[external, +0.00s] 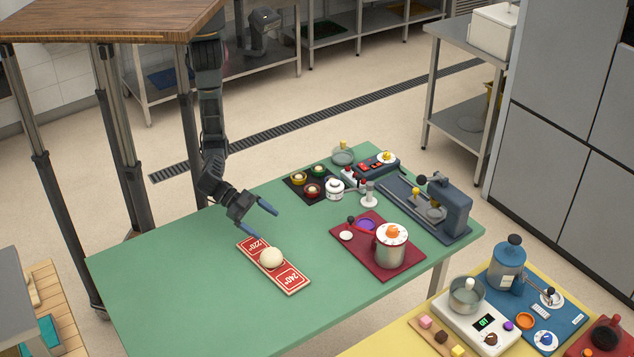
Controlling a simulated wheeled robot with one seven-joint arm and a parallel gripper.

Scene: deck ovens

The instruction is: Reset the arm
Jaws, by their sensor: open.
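My arm comes down from the upper left in the external view. My gripper (254,219) is open and empty, a little above the green table (150,285). Its two dark blue fingers are spread, pointing down and to the right. A pale dough-like ball (271,258) rests at the middle of the board, apart from the fingers.
A dark red mat (345,228) with a pot (391,246) lies to the right. Farther back are a dark tray of small bowls (312,190) and a grey-blue machine (452,205). A yellow table (395,340) with a scale stands front right. The green table's left part is clear.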

